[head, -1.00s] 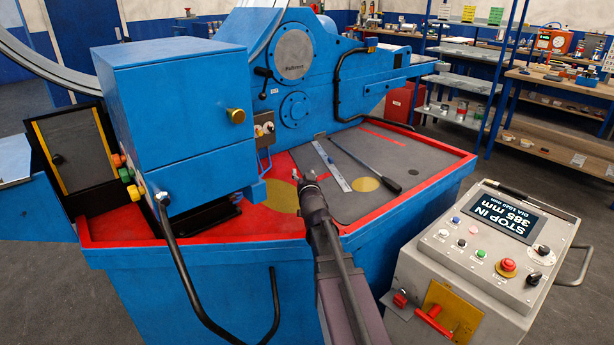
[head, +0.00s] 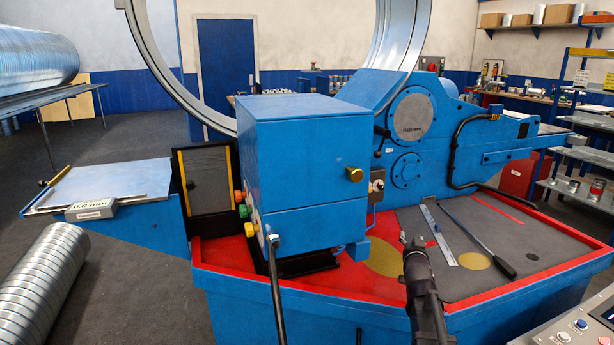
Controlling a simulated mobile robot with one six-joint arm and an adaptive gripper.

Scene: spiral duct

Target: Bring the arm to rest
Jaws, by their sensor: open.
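My gripper (head: 412,243) shows small in the head view, at the top of my dark arm (head: 426,300), which rises from the bottom edge right of the middle. It appears in front of or over the red-rimmed bed of the blue machine (head: 300,150). Its jaws are open, and I see nothing held in them. A yellow disc (head: 383,257) on the bed shows just left of it. I cannot tell how high the gripper is above the bed.
A steel rule (head: 438,235) and a black-handled bar (head: 480,238) lie on the bed, right of the gripper. The control box (head: 585,330) is cut off at lower right. A large metal ring (head: 170,70) stands behind the machine. Spiral ducts (head: 45,290) lie at left.

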